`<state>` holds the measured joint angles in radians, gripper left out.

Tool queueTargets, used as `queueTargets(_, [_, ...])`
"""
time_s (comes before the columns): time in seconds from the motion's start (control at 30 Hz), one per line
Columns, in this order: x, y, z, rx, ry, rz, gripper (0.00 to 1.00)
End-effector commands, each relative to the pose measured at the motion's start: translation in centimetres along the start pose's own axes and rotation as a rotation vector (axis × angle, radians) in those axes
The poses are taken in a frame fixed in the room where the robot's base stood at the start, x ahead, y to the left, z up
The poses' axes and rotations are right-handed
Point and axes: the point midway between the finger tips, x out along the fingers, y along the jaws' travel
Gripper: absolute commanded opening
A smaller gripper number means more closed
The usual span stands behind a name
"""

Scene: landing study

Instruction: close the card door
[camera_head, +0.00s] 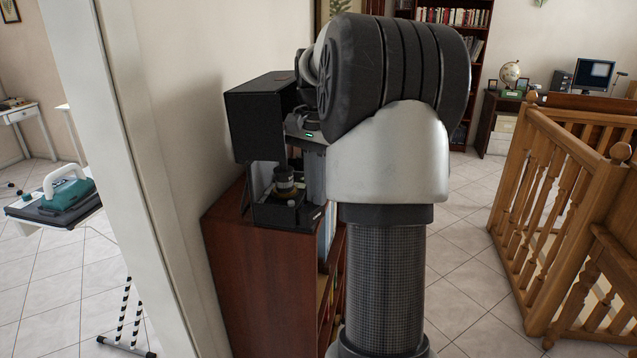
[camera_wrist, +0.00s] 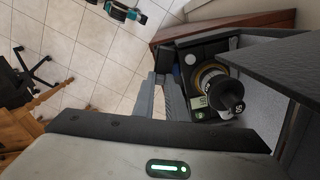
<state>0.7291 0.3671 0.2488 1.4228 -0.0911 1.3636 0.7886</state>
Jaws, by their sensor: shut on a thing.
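The black machine (camera_head: 258,118) stands on a reddish-brown bookcase, with a box-like upper part and an open lower bay. In the head view my arm covers the machine's right side.
The reddish-brown bookcase (camera_head: 240,265) stands against a wall end at left. A wooden banister (camera_head: 565,190) stands at right. Tiled floor (camera_head: 470,250) is clear between them. An ironing board with a teal iron (camera_head: 68,190) is beyond the wall at left.

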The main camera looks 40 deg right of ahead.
Motion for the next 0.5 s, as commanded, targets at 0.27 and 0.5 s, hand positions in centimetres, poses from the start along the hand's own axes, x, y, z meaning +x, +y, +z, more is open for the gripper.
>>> queueTargets(0.27, [-0.4, -0.9, -0.2, -0.177, 0.0, -0.001, 0.0])
queueTargets(0.5, [-0.2, -1.4, -0.3, -0.268, 0.0, -0.002, 0.0])
